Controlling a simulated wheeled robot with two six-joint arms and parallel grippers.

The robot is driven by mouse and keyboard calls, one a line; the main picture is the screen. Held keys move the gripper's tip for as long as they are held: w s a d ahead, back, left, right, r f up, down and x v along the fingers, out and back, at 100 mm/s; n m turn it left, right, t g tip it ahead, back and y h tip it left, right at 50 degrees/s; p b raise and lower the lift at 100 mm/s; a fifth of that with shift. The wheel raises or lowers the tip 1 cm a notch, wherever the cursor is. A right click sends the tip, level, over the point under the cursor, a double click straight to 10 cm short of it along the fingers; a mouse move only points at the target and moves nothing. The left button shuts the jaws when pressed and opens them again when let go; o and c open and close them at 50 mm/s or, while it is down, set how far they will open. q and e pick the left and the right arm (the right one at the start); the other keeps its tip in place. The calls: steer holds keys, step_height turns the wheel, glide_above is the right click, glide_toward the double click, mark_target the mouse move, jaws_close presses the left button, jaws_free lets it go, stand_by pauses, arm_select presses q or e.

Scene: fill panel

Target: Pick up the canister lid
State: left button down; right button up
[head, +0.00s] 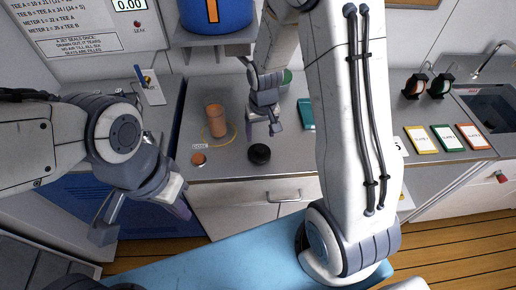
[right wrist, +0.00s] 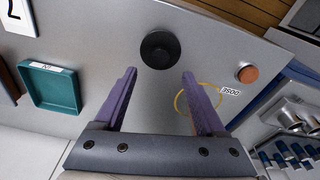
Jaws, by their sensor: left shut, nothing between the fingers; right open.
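A round black lid (head: 259,153) with a smaller raised top lies on the grey counter near its front edge. In the right wrist view the black lid (right wrist: 160,48) sits just beyond the gap between the fingertips, untouched. My right gripper (head: 263,130) is open and empty, pointing down behind the lid in the head view; its two purple fingers show in the right wrist view (right wrist: 158,82). My left gripper (head: 178,205) is shut and empty, left of the counter's front.
A small orange disc (head: 198,159) lies by a label near the counter's front left. A teal tray (head: 306,114) is right of my right gripper. Coloured cards (head: 447,138) lie on the right counter. A blue container (head: 213,15) is above. The counter around the lid is clear.

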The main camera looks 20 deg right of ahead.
mark_target(259, 148)
step_height(259, 148, down, 3)
steer(key=shift+w+r, duration=0.15)
steer(key=shift+r, duration=0.05)
steer(key=shift+w+f+p, duration=0.2)
steer(key=shift+f+p, duration=0.2)
steer(key=shift+f, duration=0.9)
steer(key=shift+w+f+p, duration=0.15)
steer(key=shift+f+p, duration=0.25)
steer(key=shift+f, duration=0.9)
jaws_close()
